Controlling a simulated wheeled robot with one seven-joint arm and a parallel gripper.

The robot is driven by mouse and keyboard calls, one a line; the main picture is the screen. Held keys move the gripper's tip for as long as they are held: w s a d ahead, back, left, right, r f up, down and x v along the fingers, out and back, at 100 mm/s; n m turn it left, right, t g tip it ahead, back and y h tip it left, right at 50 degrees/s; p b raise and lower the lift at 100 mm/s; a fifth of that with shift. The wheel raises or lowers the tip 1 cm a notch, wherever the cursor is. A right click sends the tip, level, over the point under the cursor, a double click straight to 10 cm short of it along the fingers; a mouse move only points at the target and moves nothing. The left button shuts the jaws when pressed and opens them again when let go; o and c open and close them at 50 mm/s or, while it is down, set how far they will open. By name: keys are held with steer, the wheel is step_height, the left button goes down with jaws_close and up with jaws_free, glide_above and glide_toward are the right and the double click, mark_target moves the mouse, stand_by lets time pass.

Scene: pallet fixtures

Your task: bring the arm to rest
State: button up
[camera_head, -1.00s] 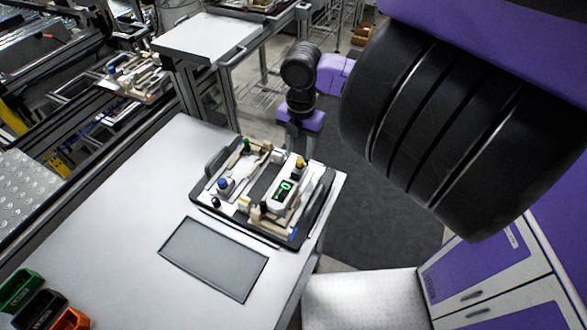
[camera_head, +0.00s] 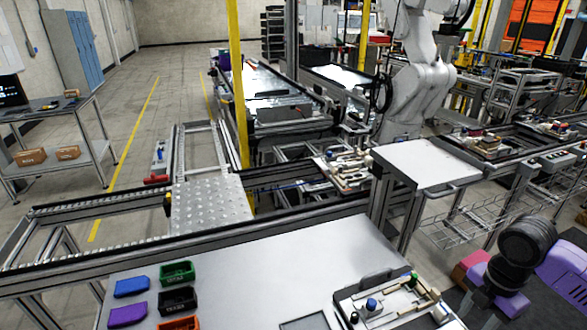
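My black and purple arm (camera_head: 527,242) shows at the lower right, bent beside the worktable. Its fingers cannot be made out, so my gripper is not seen. A pallet fixture (camera_head: 345,296) lies on the white worktable (camera_head: 255,260) at the bottom, left of my arm. It carries cream-coloured holders with a blue knob and a green knob. Its near part is cut off by the picture's lower edge. A clear gap shows between the arm and the fixture in the picture.
Blue (camera_head: 131,287), purple (camera_head: 127,315), green (camera_head: 177,272), black (camera_head: 178,300) and orange bins stand on the worktable's left. A conveyor with another loaded pallet (camera_head: 343,168) runs behind. A white side table (camera_head: 428,163) and a white robot arm (camera_head: 415,85) stand beyond.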

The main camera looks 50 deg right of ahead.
steer(key=w+d+m+t+h, duration=0.2)
steer(key=w+m+t+h, duration=0.15)
steer(key=w, duration=0.65)
steer(key=w+a+f+m+t+b, duration=0.2)
steer(key=w+a+t, duration=0.2)
steer(key=a+t, duration=0.15)
steer(key=s+a+r+m+t+y+b, duration=0.1)
steer(key=s+a+m+t+b, duration=0.1)
steer(key=a, duration=1.4)
steer(key=s+a+r+m+t+y+b, duration=0.1)
steer(key=s+a+m+t+y+b, duration=0.1)
steer(key=a, duration=1.4)
steer(key=s+m+t+b, duration=0.1)
steer(key=m, duration=0.1)
steer(key=shift+s+a+r+m+t, duration=0.15)
steer(key=shift+s+r+m+t, duration=0.05)
steer(key=shift+s+m+t, duration=0.2)
steer(key=shift+y, duration=0.25)
